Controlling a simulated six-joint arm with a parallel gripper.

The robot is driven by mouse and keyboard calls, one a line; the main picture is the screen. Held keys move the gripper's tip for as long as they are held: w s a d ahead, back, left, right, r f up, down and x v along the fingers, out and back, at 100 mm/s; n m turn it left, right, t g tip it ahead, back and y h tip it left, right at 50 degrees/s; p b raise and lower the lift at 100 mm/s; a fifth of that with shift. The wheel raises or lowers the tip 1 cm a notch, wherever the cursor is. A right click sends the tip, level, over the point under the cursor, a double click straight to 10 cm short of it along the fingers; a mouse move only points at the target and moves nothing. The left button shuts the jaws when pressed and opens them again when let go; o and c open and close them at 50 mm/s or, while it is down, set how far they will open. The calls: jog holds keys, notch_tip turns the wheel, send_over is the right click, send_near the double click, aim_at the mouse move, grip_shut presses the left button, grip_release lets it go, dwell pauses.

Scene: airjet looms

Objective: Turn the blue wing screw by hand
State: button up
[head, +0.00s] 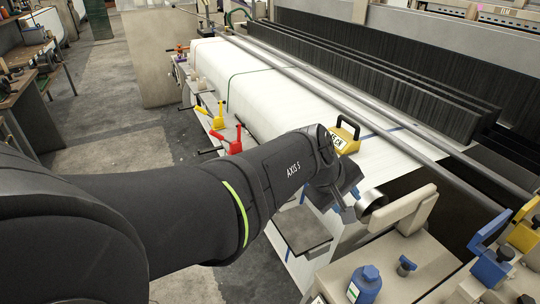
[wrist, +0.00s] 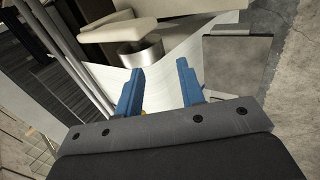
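A small dark-blue knob with a winged top (head: 405,265), which looks like the wing screw, stands upright on the beige machine housing at the lower right of the head view. A second blue winged knob (head: 505,253) sits by a blue bracket (head: 489,268) further right; I cannot tell for sure which is meant. My gripper (head: 349,207) is left of and beyond both, partly hidden by my arm. In the wrist view my gripper (wrist: 158,82) has two blue fingers well apart with nothing between them. I make out no wing screw in the wrist view.
A blue capped bottle-like part (head: 366,284) stands near the dark-blue knob. A beige block (head: 404,209) and a metal cylinder (head: 372,204) lie between my gripper and the knobs. A yellow handled part (head: 343,138) sits on the white cloth (head: 290,95). Long metal rods run beyond.

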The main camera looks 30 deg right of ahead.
jog(key=shift+c, duration=0.3)
jog(key=shift+c, duration=0.7)
jog(key=m+t+y, duration=0.2)
jog(key=m+y, duration=0.6)
jog(key=m, duration=2.3)
send_near(410, 260)
jog(key=shift+w+a, duration=0.15)
jog(key=shift+a, duration=0.25)
jog(key=shift+d+f+m+h, duration=0.1)
jog(key=shift+m+h, duration=0.2)
jog(key=shift+w+a+f, duration=0.1)
jog(key=shift+w+f, duration=0.1)
jog(key=shift+f, duration=1.1)
jog(key=shift+w+a+f, duration=0.1)
jog(key=shift+w+f, duration=0.1)
jog(key=shift+f, duration=1.05)
jog(key=shift+w+a+f, duration=0.1)
jog(key=shift+w+f, duration=0.05)
jog(key=shift+f, duration=1.15)
